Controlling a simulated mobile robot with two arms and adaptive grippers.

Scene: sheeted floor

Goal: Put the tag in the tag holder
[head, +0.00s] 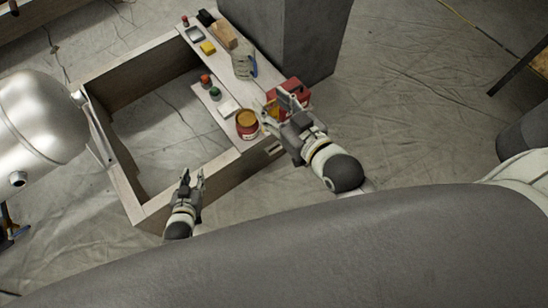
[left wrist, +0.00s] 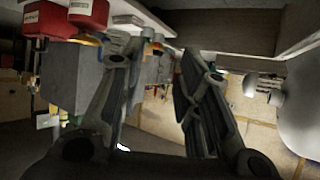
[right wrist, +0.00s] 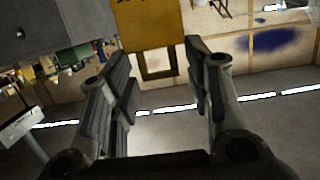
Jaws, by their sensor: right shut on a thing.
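A yellow tag (right wrist: 148,25) with dark marks on its top edge shows between the fingertips of my right gripper (right wrist: 158,48) in the right wrist view. My right gripper (head: 272,112) is shut on it, over the near right end of the bench in the head view. A small pale frame with a dark slot (head: 274,149) on the bench's front face looks like the tag holder, below the right gripper; its detail is too small to tell. My left gripper (head: 190,178) is open and empty by the bench's front wall; its spread fingers show in the left wrist view (left wrist: 165,50).
A clear jar (head: 242,66), a wood block (head: 223,35) and a yellow block (head: 208,48) stand farther back. A grey block (head: 300,40) rises behind.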

